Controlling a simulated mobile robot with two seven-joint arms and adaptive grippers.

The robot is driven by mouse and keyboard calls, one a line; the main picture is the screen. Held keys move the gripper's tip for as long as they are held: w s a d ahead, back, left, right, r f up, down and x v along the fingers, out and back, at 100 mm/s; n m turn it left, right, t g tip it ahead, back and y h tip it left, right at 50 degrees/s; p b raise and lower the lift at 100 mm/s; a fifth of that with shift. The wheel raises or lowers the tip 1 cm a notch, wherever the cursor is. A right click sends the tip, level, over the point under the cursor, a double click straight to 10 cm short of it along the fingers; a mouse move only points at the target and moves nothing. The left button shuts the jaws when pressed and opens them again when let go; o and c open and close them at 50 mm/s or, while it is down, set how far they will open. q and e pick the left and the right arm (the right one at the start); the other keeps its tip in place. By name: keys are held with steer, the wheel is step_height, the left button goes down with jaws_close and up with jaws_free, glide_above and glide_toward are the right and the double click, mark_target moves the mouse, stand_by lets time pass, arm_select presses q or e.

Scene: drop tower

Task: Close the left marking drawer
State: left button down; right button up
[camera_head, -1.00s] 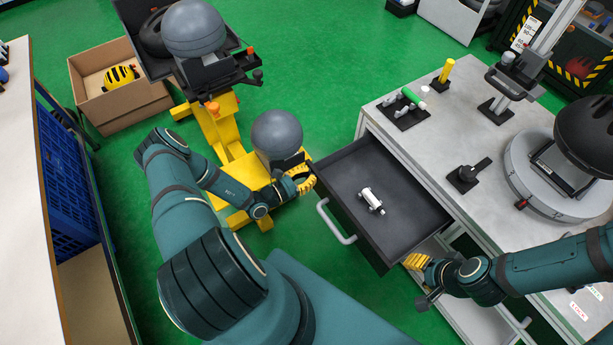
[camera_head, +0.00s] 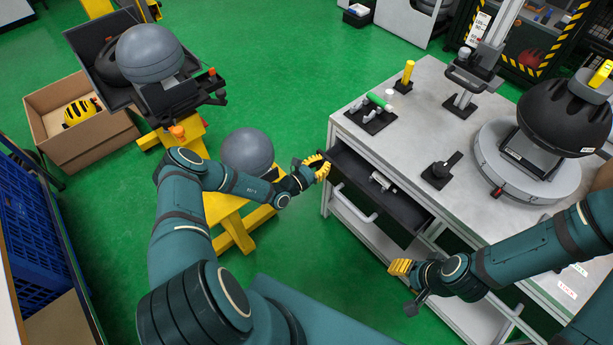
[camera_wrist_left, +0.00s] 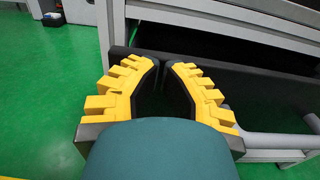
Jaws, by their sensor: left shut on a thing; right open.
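The left marking drawer (camera_head: 408,212) is a dark grey drawer in the bench, partly open, with a light grey handle (camera_head: 357,208) on its front. A small white and grey tool (camera_head: 381,181) lies inside. My left gripper (camera_head: 320,166) is at the drawer's left front corner, its yellow fingers shut on the drawer front. In the left wrist view the fingers (camera_wrist_left: 162,66) sit against the dark drawer front (camera_wrist_left: 225,90), beside the handle (camera_wrist_left: 265,140); the exact contact is hidden. My right gripper (camera_head: 398,267) is open and empty, just in front of the bench near the drawer's right end.
The bench top (camera_head: 415,130) carries a green-handled tool rack (camera_head: 375,110), a black clamp (camera_head: 440,170) and a round turntable (camera_head: 500,165) with a black helmet. A yellow stand (camera_head: 232,215) with a grey dome (camera_head: 247,150) is left of my left gripper. Green floor lies between.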

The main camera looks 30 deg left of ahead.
arm_select(q)
steer(key=shift+b+x, duration=0.6)
steer(key=shift+x, duration=2.3)
